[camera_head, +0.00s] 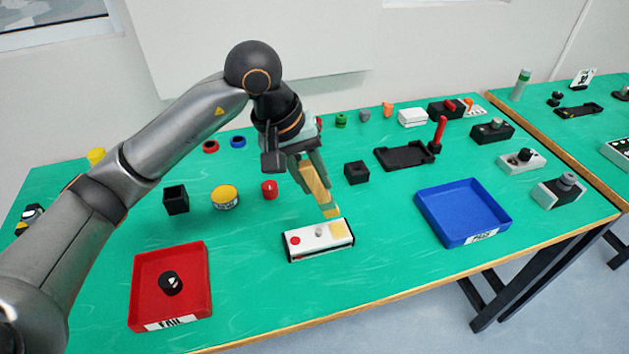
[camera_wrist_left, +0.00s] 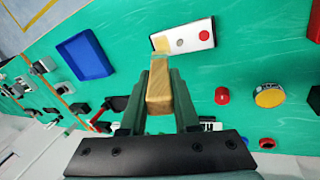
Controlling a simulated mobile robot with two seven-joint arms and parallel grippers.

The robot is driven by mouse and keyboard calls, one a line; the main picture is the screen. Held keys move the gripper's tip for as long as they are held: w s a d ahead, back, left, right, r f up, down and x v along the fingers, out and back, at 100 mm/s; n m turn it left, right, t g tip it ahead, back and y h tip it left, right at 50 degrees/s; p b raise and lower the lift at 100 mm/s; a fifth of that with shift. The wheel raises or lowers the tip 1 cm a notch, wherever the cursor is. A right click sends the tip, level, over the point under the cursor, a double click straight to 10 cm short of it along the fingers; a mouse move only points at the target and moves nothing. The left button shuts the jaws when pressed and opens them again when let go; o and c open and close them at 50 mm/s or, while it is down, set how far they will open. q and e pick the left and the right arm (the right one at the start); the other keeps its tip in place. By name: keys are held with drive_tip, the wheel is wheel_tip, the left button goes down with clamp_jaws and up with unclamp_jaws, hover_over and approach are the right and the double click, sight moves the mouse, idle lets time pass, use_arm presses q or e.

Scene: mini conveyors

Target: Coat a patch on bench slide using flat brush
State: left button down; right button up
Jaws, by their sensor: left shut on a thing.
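My left gripper (camera_head: 310,180) is shut on the flat brush (camera_head: 316,184), which has a wooden handle and points down. The brush also shows between the fingers in the left wrist view (camera_wrist_left: 159,92). The bench slide (camera_head: 306,239) is a white plate in a black frame near the table's front, with a red dot, a grey dot and a yellowish patch (camera_head: 338,229) at its right end. The brush's tip is at or just above that patch; I cannot tell whether it touches. My right gripper is not in view.
A red tray (camera_head: 140,290) labelled FAIL, holding a black round part, stands front left. A blue tray (camera_head: 424,208) stands to the right. A red cylinder (camera_head: 269,189), a yellow tin (camera_head: 225,198) and a black box (camera_head: 357,173) lie nearby. The green table is clear around the slide.

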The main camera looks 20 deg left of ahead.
use_arm(q)
drive_tip(key=shift+r+p, duration=0.55)
drive_tip(key=shift+r, duration=0.85)
